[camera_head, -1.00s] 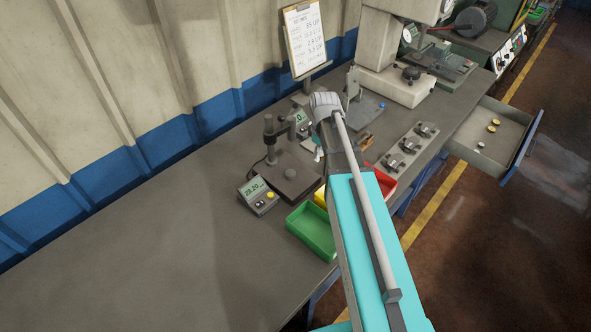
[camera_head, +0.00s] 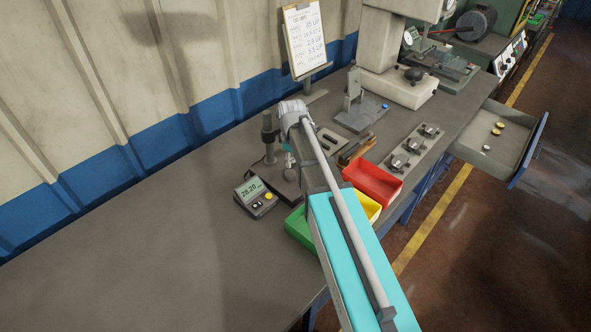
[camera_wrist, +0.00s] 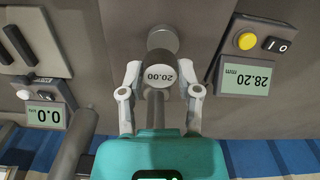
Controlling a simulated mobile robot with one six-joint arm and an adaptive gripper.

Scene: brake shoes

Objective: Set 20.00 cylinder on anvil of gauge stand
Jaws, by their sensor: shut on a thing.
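The gauge stand (camera_head: 268,130) stands on the bench with its post at the left, and my arm covers part of it. Its base (camera_wrist: 120,35) fills the upper middle of the wrist view. In the head view my gripper (camera_head: 289,168) is over the stand's base. I cannot tell whether the cylinder touches the anvil.
The gauge readout (camera_head: 255,196) shows 28.20 at the left of the stand; it also shows in the wrist view (camera_wrist: 248,80). Green (camera_head: 300,228), yellow (camera_head: 369,208) and red (camera_head: 373,182) bins stand at the right. The bench's near left is clear.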

